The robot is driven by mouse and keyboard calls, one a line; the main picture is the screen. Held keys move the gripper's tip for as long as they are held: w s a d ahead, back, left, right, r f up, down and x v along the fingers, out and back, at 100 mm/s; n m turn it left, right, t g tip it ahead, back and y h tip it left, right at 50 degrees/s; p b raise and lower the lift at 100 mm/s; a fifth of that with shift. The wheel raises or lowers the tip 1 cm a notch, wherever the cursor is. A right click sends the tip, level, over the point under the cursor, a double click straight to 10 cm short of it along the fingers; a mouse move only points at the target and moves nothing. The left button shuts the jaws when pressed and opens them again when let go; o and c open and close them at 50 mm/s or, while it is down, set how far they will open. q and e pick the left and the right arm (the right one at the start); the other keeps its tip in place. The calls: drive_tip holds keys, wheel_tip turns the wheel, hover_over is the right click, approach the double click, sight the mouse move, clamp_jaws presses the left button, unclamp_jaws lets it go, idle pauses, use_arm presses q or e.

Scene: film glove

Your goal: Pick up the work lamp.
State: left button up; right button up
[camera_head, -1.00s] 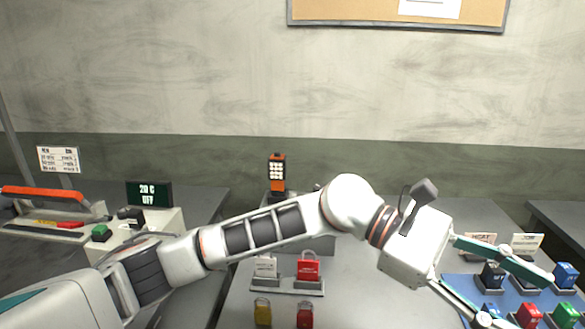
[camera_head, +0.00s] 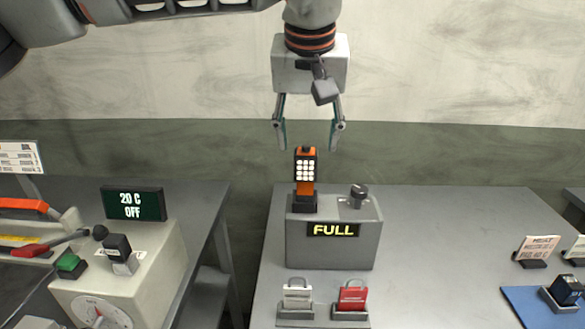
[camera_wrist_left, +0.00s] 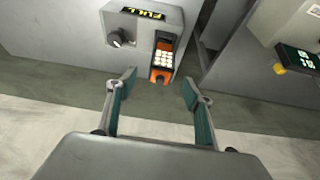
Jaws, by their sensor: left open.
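The work lamp (camera_head: 305,172) is orange and black with a grid of white lights. It stands upright in a black holder on top of a grey charger box (camera_head: 333,255) whose display reads FULL. My left gripper (camera_head: 308,146) is open and points down, with its fingertips just above the lamp in the head view and nothing between them. In the left wrist view the lamp (camera_wrist_left: 162,58) shows beyond the open fingers (camera_wrist_left: 160,90), apart from them. My right gripper is in neither view.
A dark knob (camera_head: 358,194) stands on the box beside the lamp. White and red padlock-like items (camera_head: 297,295) stand in front. A control unit (camera_head: 120,280) with a "20 C OFF" display (camera_head: 133,204) is at left. A blue mat (camera_head: 535,309) lies at right.

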sight(306, 153)
use_arm(q)
drive_tip(key=x, duration=0.6)
drive_tip(key=shift+w+a+f, duration=0.2)
drive_tip(key=shift+f, duration=0.1)
drive_tip(key=shift+w+f+b, duration=0.2)
drive_tip(key=shift+f+b, duration=0.1)
drive_tip(key=shift+f, duration=0.1)
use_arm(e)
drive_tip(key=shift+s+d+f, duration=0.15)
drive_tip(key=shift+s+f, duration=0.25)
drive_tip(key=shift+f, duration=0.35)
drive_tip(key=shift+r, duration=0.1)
